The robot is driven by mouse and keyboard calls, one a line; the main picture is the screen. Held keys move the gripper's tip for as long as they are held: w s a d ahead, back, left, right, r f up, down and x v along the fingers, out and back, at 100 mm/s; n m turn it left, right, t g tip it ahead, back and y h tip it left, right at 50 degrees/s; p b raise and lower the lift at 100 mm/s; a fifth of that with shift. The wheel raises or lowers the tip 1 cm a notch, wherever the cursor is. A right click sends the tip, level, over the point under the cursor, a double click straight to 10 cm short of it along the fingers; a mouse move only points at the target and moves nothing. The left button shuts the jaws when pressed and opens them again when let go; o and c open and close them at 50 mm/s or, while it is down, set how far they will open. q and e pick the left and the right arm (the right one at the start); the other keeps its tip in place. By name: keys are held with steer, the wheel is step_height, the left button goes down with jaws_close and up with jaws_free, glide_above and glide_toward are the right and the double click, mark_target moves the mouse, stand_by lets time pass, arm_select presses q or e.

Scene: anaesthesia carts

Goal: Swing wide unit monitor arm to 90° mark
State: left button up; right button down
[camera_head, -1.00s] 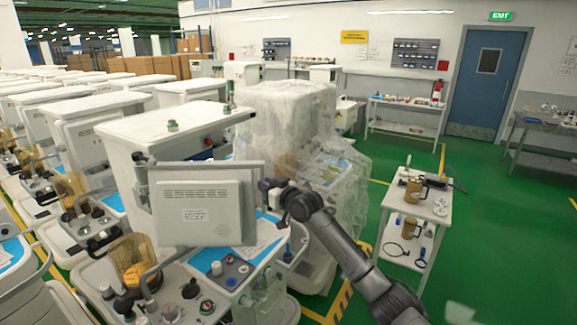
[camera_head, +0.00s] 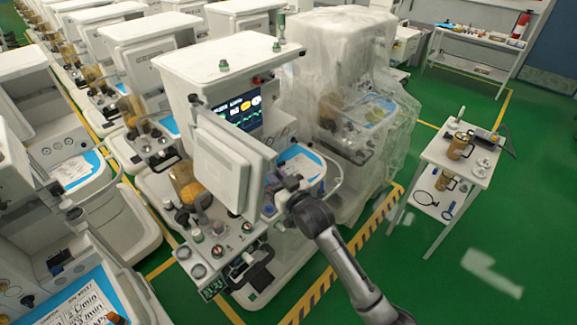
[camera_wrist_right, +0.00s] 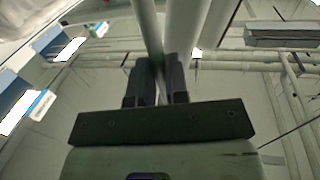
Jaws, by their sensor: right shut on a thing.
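The wide unit (camera_head: 215,65) is a white anaesthesia cart in the middle of the head view. Its monitor (camera_head: 222,165) is a flat white panel on the front side, seen from the back and turned at an angle to the cart. My right gripper (camera_head: 280,188) is at the panel's right edge. In the right wrist view, the fingers (camera_wrist_right: 157,84) are shut on a thin upright edge or bar, which I take to be the monitor's. The arm's joint and the 90° mark cannot be made out. My left gripper is not in view.
A lit screen (camera_head: 240,110) shows on the cart behind the panel. A plastic-wrapped unit (camera_head: 345,110) stands close on the right. More carts crowd the left. Green floor is free at the lower right.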

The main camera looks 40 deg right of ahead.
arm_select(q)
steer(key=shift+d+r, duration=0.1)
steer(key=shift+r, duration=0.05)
arm_select(e)
steer(key=shift+a+f, duration=0.2)
steer(key=shift+a, duration=0.35)
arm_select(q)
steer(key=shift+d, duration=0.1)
arm_select(e)
steer(key=shift+f, duration=0.1)
steer(key=c, duration=1.5)
jaws_free()
steer(key=shift+w, duration=0.15)
steer(key=shift+o, duration=0.5)
steer(key=shift+w+a+r, duration=0.1)
steer(key=shift+w+r, duration=0.1)
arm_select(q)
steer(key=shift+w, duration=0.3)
arm_select(e)
steer(key=shift+s, duration=0.1)
steer(key=shift+s, duration=0.1)
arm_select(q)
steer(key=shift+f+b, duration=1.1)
arm_select(e)
steer(key=s, duration=1.3)
steer(key=shift+s, duration=0.25)
